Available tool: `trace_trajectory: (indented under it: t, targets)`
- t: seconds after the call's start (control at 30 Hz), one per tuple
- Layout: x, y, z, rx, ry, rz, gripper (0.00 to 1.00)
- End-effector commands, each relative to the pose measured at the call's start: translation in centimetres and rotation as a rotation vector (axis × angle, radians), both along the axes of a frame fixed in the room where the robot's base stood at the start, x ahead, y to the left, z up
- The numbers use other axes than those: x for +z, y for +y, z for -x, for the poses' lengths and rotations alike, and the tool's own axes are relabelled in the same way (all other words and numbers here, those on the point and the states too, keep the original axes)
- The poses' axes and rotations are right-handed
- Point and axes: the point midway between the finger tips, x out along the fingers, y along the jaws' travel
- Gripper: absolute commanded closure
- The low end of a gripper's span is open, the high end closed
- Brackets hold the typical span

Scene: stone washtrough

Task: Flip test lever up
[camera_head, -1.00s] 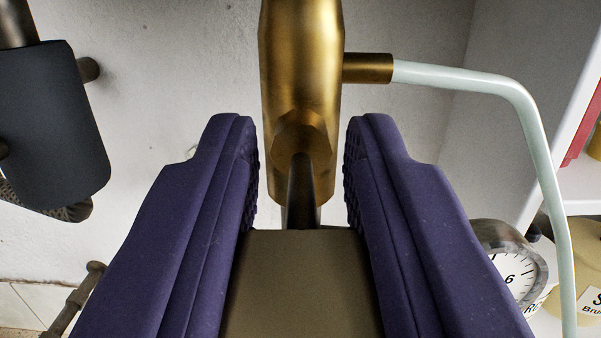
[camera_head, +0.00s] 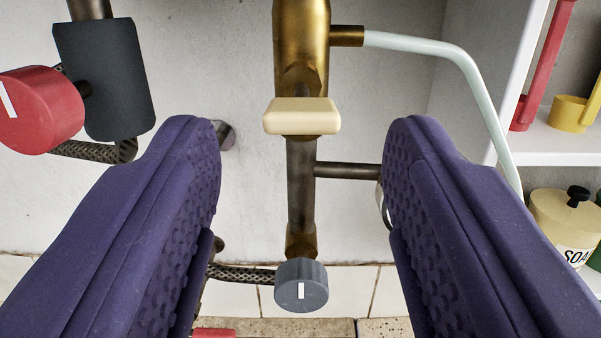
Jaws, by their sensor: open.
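The test lever, which I take to be the cream bar-shaped handle (camera_head: 302,115), shows in the head camera view at upper centre. It sits in front of the lower end of a brass valve body (camera_head: 301,45). I see its end face nearly straight on, so its stem is hidden and its exact tilt is hard to tell. My gripper (camera_head: 302,150) is open and empty, one purple ridged finger at each side of the picture. The lever lies between and beyond the fingertips, with a clear gap on both sides.
A brown pipe runs down to a grey knob (camera_head: 301,286). At left are a red knob (camera_head: 41,110) and a dark block (camera_head: 105,79). A pale tube (camera_head: 440,52) curves down at right, near the right finger. A shelf holds a soap jar (camera_head: 566,225).

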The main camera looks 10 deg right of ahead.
Motion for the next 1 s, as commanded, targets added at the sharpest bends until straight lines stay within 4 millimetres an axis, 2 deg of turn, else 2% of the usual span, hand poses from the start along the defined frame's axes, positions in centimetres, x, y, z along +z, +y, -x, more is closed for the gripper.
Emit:
trace_trajectory:
  t: [0.1, 0.33, 0.37, 0.47, 0.57, 0.6, 0.67, 0.7, 0.8, 0.87, 0.9, 0.97, 1.0]
  targets:
    - [-0.1, 0.2, 0.8, 0.002, 0.0, 0.0, 0.47]
    - [-0.1, 0.2, 1.0, 0.001, -0.001, 0.0, 0.47]
    - [-0.1, 0.2, 1.0, 0.001, -0.001, 0.001, 0.51]
    - [-0.9, 1.1, 0.5, 0.026, -0.009, 0.013, 0.74]
    - [-3.6, 4.8, -1.1, 0.141, -0.041, 0.045, 0.97]
    - [-5.5, 7.0, -1.9, 0.217, -0.06, 0.052, 1.0]
    - [-9.5, 11.2, -3.0, 0.37, -0.091, 0.037, 1.0]
    - [-12.5, 14.1, -3.6, 0.49, -0.116, -0.005, 1.0]
    - [-18.1, 19.3, -3.7, 0.779, -0.213, -0.217, 1.0]
    - [-19.4, 20.1, -3.5, 0.916, -0.309, -0.388, 1.0]
    - [-19.5, 19.6, -3.5, 0.989, -0.392, -0.507, 1.0]
    - [-19.1, 17.2, -3.6, 1.069, -0.541, -0.67, 1.0]
    - [-18.5, 14.8, -3.8, 1.107, -0.652, -0.758, 1.0]
